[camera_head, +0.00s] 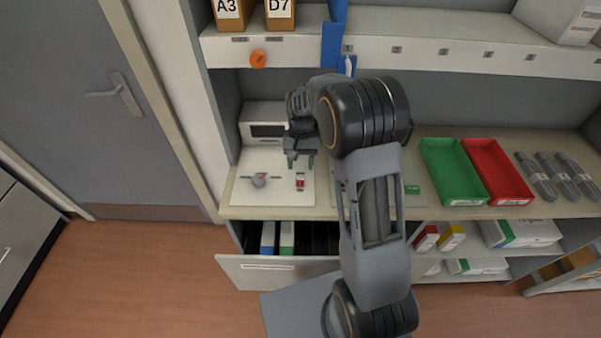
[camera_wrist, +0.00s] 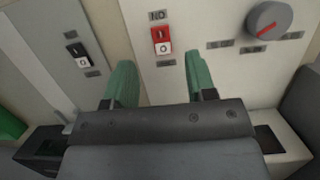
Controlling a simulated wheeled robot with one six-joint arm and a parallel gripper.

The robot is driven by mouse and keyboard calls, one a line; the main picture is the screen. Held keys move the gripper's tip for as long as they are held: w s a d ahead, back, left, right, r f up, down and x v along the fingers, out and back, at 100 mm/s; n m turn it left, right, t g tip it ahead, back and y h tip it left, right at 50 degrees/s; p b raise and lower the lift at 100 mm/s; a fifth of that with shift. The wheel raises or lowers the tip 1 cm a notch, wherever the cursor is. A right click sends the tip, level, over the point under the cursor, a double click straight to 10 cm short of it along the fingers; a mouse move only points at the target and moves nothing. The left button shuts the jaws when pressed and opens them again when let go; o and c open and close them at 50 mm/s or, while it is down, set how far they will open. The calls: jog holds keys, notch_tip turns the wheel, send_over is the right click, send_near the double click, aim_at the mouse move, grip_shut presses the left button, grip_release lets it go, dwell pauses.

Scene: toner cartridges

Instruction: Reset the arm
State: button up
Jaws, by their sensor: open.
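My gripper (camera_head: 301,160) is above the white control panel (camera_head: 272,194) on the counter, at the end of my raised arm. In the wrist view its two green fingertips (camera_wrist: 160,82) are apart with nothing between them. A red and white rocker switch (camera_wrist: 162,41) lies just beyond the gap between the fingers, and it also shows in the head view (camera_head: 300,182). A grey dial with a red mark (camera_wrist: 268,22) is to the right of the fingers in the wrist view. I cannot tell whether a fingertip touches the panel.
A black and white switch (camera_wrist: 77,54) is on a grey panel at left. On the counter are a green tray (camera_head: 463,172), a red tray (camera_head: 497,171) and several grey cylinders. Below, a drawer (camera_head: 262,272) stands open with cartridges inside. A shelf (camera_head: 430,55) runs above.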

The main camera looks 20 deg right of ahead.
jog(key=shift+w+r, duration=0.15)
jog(key=shift+r, duration=0.55)
jog(key=shift+s+d+f+n, duration=0.15)
jog(key=shift+s+f+n, duration=0.35)
jog(key=shift+s+f, duration=0.35)
jog(key=s+r+n+t+h, duration=0.1)
jog(key=s+r+n+t, duration=0.1)
jog(key=s+r+t, duration=0.5)
jog(key=shift+s+a+r+n, duration=0.3)
jog(key=shift+s+r, duration=3.1)
jog(key=shift+s, duration=1.45)
jog(key=shift+c, duration=0.8)
jog(key=shift+s, duration=0.1)
